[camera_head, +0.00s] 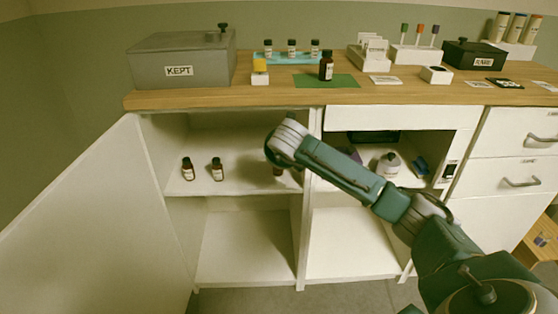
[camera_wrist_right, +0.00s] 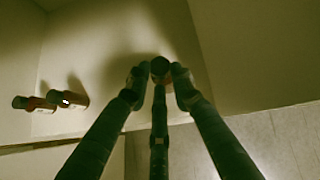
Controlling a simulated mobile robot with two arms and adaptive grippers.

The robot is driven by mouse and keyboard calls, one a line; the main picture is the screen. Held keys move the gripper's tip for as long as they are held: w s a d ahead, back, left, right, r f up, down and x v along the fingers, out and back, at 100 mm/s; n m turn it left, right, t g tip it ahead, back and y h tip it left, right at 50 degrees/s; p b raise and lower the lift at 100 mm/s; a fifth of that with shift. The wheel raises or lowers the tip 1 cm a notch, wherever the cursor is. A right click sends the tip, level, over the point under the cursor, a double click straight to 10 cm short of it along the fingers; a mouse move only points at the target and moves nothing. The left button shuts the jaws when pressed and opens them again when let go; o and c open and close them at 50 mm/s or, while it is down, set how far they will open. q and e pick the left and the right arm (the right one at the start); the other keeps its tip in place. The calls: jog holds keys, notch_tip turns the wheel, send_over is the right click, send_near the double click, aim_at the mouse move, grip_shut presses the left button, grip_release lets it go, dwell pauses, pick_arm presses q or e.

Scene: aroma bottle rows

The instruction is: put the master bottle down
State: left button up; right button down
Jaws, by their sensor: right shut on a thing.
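My right arm reaches from the right into the open left compartment of the cabinet. Its gripper (camera_wrist_right: 160,78) is shut on a small dark bottle, taken as the master bottle (camera_wrist_right: 160,65), seen nearly end-on between the fingertips. In the head view the bottle (camera_head: 278,170) shows partly below my wrist, near the upper shelf (camera_head: 235,178). I cannot tell whether it touches the shelf. Two similar dark bottles stand on the left of that shelf, one on the left (camera_head: 188,169) and one on the right (camera_head: 217,169). My left gripper is not in view.
The open cabinet door (camera_head: 90,215) stands at left; a divider (camera_head: 308,220) bounds the compartment at right. Shelf room lies between the standing bottles and my gripper. On the counter (camera_head: 210,98), another dark bottle (camera_head: 326,67) stands at a green mat (camera_head: 340,81), near a KEPT box (camera_head: 180,70).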

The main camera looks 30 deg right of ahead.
jog(key=shift+w+f, duration=0.15)
jog(key=shift+f, duration=0.6)
jog(key=c, duration=1.5)
grip_release()
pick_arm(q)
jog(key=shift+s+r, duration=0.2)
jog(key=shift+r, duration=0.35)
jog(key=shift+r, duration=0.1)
